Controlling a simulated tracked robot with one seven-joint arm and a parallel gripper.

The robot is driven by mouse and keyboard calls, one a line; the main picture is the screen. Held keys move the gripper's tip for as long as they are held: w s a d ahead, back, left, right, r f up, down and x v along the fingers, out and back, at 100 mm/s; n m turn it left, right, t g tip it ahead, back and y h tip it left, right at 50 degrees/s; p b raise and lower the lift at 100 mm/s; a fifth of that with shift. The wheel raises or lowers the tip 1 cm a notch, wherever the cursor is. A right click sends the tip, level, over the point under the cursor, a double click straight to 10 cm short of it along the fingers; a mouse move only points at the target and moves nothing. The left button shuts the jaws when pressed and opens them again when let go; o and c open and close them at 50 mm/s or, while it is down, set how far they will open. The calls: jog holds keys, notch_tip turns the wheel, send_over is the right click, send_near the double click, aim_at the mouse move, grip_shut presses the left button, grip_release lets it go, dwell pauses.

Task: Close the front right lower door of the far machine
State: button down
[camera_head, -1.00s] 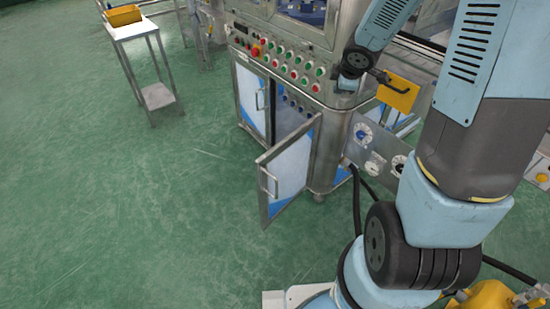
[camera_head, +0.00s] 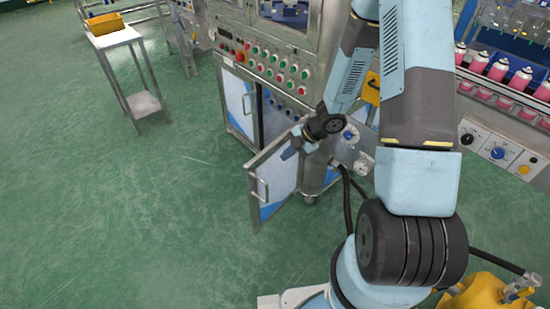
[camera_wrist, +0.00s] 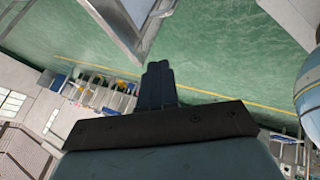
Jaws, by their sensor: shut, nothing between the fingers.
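The machine's lower right door (camera_head: 276,182) stands open in the head view, swung out toward the floor. It has a metal frame, a pale and blue panel and a bar handle (camera_head: 258,187) on its outer face. The lower left door (camera_head: 237,104) looks shut. My gripper (camera_head: 289,152) is at the open door's upper edge, near its hinge side; I cannot tell whether it touches. In the wrist view my gripper's dark fingers (camera_wrist: 158,72) are together and empty. A metal-edged panel (camera_wrist: 126,22), apparently the door, lies just beyond their tips.
The machine's button panel (camera_head: 270,62) is above the doors. A small table (camera_head: 116,38) with a yellow tray (camera_head: 104,23) stands at upper left. Open green floor (camera_head: 120,210) lies left of the door. Pink cans (camera_head: 497,68) stand in a rack at right. Black hoses run beside the machine.

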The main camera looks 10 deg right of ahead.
send_near(256, 169)
notch_tip(256, 169, down, 4)
jog(key=s, duration=0.3)
jog(key=shift+w+a, duration=1.55)
jog(key=shift+w, duration=0.1)
